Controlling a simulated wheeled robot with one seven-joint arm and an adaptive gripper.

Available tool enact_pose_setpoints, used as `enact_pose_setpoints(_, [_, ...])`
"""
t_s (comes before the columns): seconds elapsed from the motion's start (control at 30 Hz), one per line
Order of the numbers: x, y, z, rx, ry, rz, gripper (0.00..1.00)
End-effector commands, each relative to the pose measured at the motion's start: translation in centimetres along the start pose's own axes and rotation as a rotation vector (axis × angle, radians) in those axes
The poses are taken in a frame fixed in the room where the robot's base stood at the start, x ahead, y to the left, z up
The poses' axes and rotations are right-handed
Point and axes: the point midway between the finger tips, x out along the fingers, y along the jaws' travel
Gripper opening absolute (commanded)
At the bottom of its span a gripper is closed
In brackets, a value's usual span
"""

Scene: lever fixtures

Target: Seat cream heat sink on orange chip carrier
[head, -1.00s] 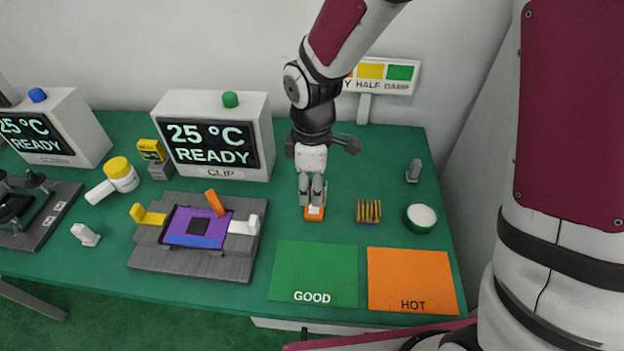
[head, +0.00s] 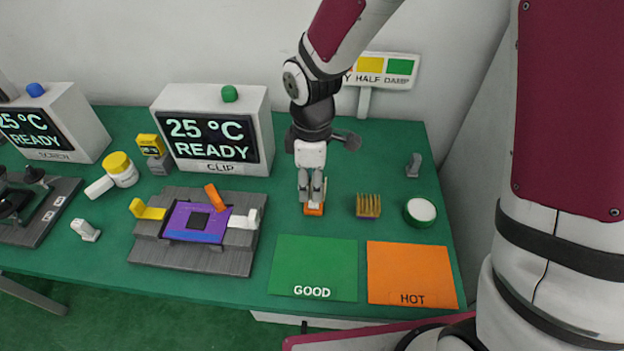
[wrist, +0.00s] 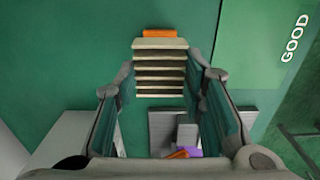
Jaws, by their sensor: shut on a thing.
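My gripper (head: 313,196) points down near the middle of the table, its fingers closed on the cream heat sink. In the wrist view the heat sink (wrist: 160,70) shows pale stacked fins between the fingers (wrist: 163,88). A small orange piece (head: 314,210) shows at its foot, also at its far end in the wrist view (wrist: 160,33). I cannot tell whether this is the heat sink's base or a separate part. The fingers hide much of the heat sink in the head view. A purple chip carrier (head: 183,234) with a dark square sits in the grey fixture; no clearly orange carrier shows there.
The grey fixture (head: 180,260) has yellow, orange and white levers. A brass finned piece (head: 368,205) and a round green-rimmed container (head: 420,212) stand to the right. The green GOOD mat (head: 314,265) and orange HOT mat (head: 410,270) are empty. The CLIP display (head: 215,110) stands behind.

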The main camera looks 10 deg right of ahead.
Motion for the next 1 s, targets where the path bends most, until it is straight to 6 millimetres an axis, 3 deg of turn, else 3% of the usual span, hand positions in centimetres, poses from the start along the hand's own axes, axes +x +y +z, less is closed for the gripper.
enact_pose_setpoints(1.0, [1.5, 0.0, 0.0, 0.0, 0.0, 0.0, 0.09])
